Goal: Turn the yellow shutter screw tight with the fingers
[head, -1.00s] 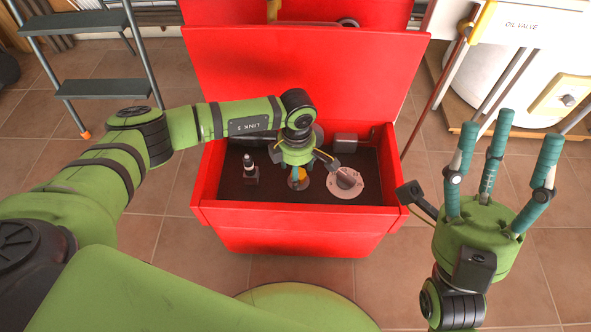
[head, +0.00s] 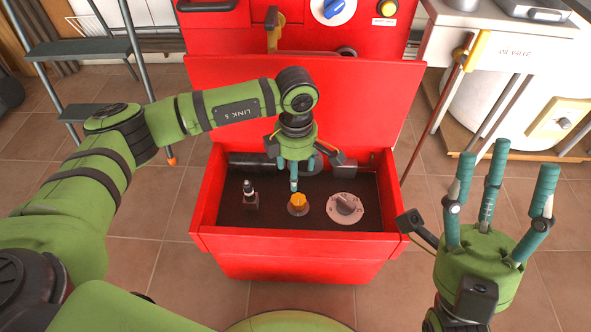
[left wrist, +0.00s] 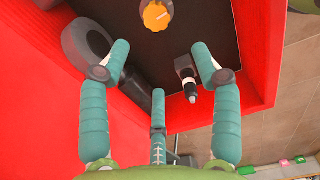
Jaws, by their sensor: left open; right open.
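The yellow shutter screw (head: 298,203) is a small ridged knob standing on the dark floor of the open red box, between a black fitting and a round dial. It also shows at the top of the left wrist view (left wrist: 156,15). My left gripper (head: 292,183) is open and empty, above and behind the screw and apart from it. In the left wrist view its spread fingers (left wrist: 160,85) have nothing between them. My right gripper (head: 500,190) is open and empty, fingers up, outside the box at the right.
A black fitting (head: 250,197) stands left of the screw and a round pale dial (head: 345,208) right of it. The red box front wall (head: 300,243) and raised red lid (head: 370,110) bound the space. A step ladder (head: 80,50) stands at the back left.

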